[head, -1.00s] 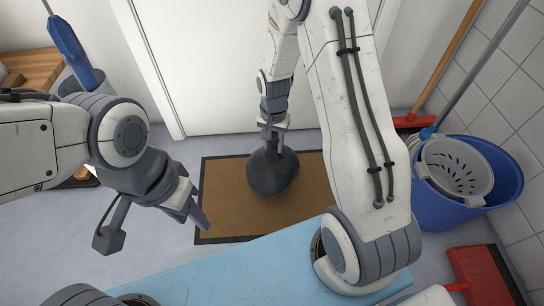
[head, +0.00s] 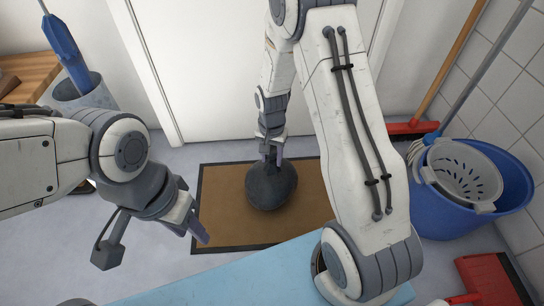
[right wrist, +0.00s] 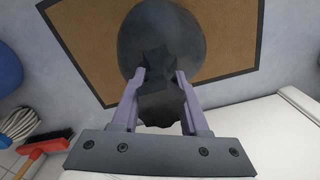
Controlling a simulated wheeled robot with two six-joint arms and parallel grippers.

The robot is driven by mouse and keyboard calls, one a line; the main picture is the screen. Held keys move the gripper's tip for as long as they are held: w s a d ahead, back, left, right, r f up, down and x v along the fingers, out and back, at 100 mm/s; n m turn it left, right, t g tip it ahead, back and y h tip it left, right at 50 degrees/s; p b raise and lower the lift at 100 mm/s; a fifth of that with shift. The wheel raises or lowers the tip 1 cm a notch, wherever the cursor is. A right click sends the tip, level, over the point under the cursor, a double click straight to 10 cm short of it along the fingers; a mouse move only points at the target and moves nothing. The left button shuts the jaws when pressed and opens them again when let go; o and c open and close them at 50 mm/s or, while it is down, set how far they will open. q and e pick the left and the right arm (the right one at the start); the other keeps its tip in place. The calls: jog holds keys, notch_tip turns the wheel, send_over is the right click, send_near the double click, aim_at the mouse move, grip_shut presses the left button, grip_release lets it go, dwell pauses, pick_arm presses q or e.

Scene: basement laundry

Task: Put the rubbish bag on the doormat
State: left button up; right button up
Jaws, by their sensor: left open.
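The dark grey rubbish bag (head: 271,187) is a rounded lump over the middle of the brown doormat (head: 222,215), which has a black border. I cannot tell for sure whether its underside touches the mat. My right gripper (head: 271,153) reaches down from above and is shut on the bag's gathered neck. In the right wrist view the fingers (right wrist: 160,78) sit either side of the neck, with the bag (right wrist: 160,40) beyond and the doormat (right wrist: 85,40) around it. My left gripper (head: 197,222) is open and empty, left of the bag near the mat's left edge.
A white door (head: 215,60) stands behind the mat. A blue bucket (head: 450,215) with a grey wringer, a red broom (head: 410,128) and a red dustpan (head: 490,280) are at the right. A light-blue surface (head: 235,275) lies in front. Bare floor shows left of the mat.

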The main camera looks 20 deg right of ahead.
jog(key=shift+o, duration=0.9)
jog(key=shift+r, duration=0.2)
notch_tip(320, 180, up, 11)
jog(key=p, duration=0.7)
jog(key=shift+f+p, duration=0.2)
jog(key=shift+p, duration=0.15)
jog(key=shift+r+p, duration=0.3)
jog(key=shift+r, duration=0.35)
jog(key=s+a+r+n, duration=0.4)
jog(key=a+r, duration=0.2)
jog(key=a, duration=0.1)
jog(key=s+a+r+n, duration=0.2)
jog(key=s+r+n, duration=0.1)
jog(key=s, duration=0.3)
jog(key=s+a+r+n, duration=0.2)
jog(key=s+r+n, duration=0.1)
jog(key=s, duration=0.4)
jog(key=s+a+r+n+y, duration=0.1)
jog(key=s+a+r+n, duration=0.2)
jog(key=s, duration=0.4)
jog(key=shift+r+n, duration=0.5)
jog(key=shift+n, duration=0.6)
